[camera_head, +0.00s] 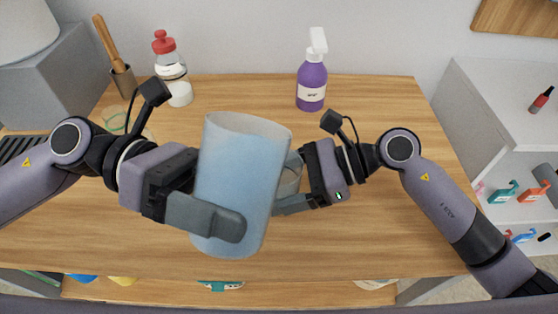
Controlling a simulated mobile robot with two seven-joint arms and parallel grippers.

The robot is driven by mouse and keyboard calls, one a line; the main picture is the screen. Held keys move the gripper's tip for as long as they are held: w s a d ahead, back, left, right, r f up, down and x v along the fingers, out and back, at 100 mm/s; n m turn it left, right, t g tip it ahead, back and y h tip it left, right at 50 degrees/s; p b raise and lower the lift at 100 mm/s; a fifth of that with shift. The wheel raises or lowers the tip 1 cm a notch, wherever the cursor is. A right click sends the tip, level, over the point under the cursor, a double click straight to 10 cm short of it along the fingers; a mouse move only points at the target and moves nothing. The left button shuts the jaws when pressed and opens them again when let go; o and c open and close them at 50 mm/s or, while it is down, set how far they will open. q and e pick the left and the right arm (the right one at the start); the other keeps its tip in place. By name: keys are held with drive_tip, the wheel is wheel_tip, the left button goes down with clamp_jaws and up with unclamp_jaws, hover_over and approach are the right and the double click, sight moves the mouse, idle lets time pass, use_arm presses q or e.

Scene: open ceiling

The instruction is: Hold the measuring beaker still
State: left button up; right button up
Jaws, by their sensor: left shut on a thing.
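A large see-through blue measuring beaker (243,165) is held up above the wooden table, slightly tilted with its open top upward. My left gripper (212,216) is shut on the beaker from the left. One of its fingers lies across the beaker's lower front; the other is hidden behind it. My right gripper (288,190) is at the beaker's right side, with its fingers partly hidden behind the beaker. A greyish see-through rounded piece (291,176) shows between the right fingers. I cannot tell if it is part of the beaker or if those fingers grip it.
The wooden table (385,110) is mostly bare around the arms. At its back stand a purple spray bottle (312,80), a red-capped bottle (170,65) and a brown holder (123,80) with a wooden stick. A white shelf (505,110) with small items stands at the right.

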use_arm(q)
drive_tip(key=shift+w+d+r+n, duration=0.15)
drive_tip(key=shift+r+n, duration=0.15)
drive_tip(key=shift+r, duration=0.3)
drive_tip(key=shift+r+n+y, duration=0.3)
drive_tip(key=shift+r+n, duration=0.3)
drive_tip(key=shift+n, duration=0.1)
idle(0.6)
drive_tip(key=shift+f+n+g+y, duration=0.15)
drive_tip(key=shift+n+g+y, duration=0.25)
drive_tip(key=shift+n, duration=1.1)
idle(2.3)
drive_tip(key=shift+r, duration=0.2)
idle(0.8)
drive_tip(key=shift+s+f, duration=0.2)
drive_tip(key=shift+f, duration=0.05)
drive_tip(key=m+h, duration=0.1)
drive_tip(key=m, duration=0.2)
drive_tip(key=shift+w+r, duration=0.15)
drive_tip(key=shift+f+t, duration=0.2)
drive_tip(key=shift+t, duration=0.1)
